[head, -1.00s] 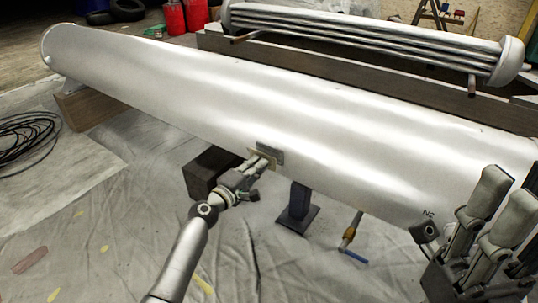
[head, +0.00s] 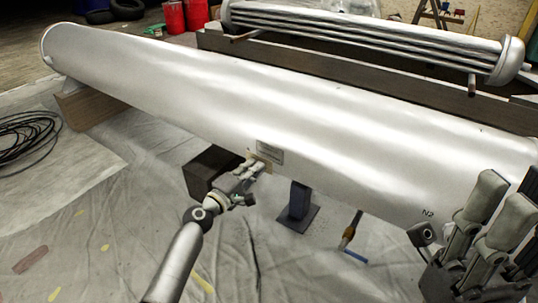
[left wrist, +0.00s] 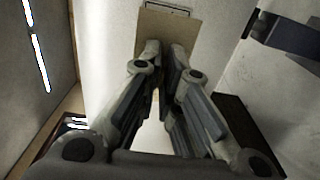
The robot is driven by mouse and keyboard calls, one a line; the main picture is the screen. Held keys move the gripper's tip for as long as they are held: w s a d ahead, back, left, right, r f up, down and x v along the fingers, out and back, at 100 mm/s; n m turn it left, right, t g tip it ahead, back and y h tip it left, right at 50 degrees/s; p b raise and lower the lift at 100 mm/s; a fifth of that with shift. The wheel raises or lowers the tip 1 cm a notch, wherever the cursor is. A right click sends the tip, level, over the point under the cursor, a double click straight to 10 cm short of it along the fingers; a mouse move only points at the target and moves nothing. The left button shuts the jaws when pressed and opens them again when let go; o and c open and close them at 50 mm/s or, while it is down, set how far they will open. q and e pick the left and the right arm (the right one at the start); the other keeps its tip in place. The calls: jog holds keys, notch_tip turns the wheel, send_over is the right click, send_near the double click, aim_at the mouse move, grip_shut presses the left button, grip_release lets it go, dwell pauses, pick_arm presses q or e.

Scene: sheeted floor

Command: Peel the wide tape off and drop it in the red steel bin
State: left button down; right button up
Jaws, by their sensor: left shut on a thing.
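A long silvery-white cylinder (head: 330,120) lies across the view. A strip of wide tan tape (head: 264,163) is at its lower side, beside and partly below a small grey plate (head: 270,152). My left gripper (head: 254,167) is shut on the tape's lower edge. In the left wrist view the tape (left wrist: 180,26) spreads above the closed fingertips (left wrist: 165,57), with the plate's edge (left wrist: 167,8) at the top; how much still sticks is hidden. Two red bins (head: 172,17) (head: 196,14) stand far back. My right gripper (head: 502,205) is raised at the right, fingers apart and empty.
A dark block (head: 207,172) and a blue-grey support (head: 298,203) stand below the cylinder near my left arm. A blue-handled tool (head: 352,240) is on the floor sheet (head: 120,225). Coiled black cable (head: 28,140) lies left. A tube bundle (head: 365,38) is behind.

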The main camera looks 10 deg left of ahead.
pick_arm(q)
jog(key=shift+v, duration=2)
